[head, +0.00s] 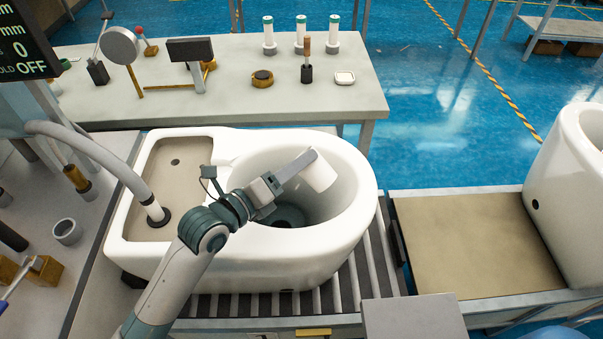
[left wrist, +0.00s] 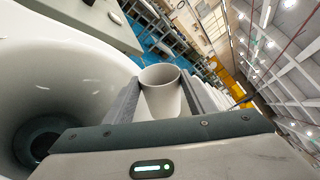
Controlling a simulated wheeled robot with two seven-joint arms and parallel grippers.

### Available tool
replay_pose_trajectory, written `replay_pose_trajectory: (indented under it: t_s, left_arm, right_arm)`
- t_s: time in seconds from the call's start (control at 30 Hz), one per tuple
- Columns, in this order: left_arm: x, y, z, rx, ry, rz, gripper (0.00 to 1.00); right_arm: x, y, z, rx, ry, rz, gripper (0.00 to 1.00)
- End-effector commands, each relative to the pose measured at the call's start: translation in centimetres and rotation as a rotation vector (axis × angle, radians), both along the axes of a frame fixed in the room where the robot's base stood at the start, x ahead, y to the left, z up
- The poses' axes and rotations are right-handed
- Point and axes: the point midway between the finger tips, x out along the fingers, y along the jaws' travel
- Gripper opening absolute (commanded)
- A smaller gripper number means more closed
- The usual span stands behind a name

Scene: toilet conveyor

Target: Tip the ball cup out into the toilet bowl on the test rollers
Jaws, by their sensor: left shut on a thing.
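The white ball cup (head: 319,173) is in my left gripper (head: 298,165), which is shut on it above the toilet bowl opening. In the head view the cup looks tilted. In the left wrist view the cup (left wrist: 161,97) sits between the two fingers, its round mouth showing; I see no balls in it. The white toilet (head: 290,257) stands on the test rollers (head: 372,262), its tank part to the left. The bowl (head: 265,165) has a dark drain hole, partly hidden by my left arm; no balls are visible there. My right gripper is not in view.
A grey hose (head: 95,150) runs into the toilet's tank. A bench (head: 225,105) with tools and white cylinders stands behind. A screen (head: 22,40) is at the upper left.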

Motion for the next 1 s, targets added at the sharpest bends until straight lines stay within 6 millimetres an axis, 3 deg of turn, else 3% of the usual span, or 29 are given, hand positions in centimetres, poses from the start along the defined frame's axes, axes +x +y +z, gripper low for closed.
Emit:
replay_pose_trajectory:
  t_s: [0.4,0.63,1.0]
  left_arm:
    - [0.4,0.5,-0.4,-0.218,0.15,0.002,0.26]
    - [0.6,0.9,-0.4,-0.323,0.22,-0.001,0.26]
    - [1.1,1.6,-0.3,-0.507,0.345,-0.001,0.26]
  right_arm:
    - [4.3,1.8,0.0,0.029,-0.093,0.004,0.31]
    - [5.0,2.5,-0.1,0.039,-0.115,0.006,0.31]
    - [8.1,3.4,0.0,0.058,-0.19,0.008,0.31]
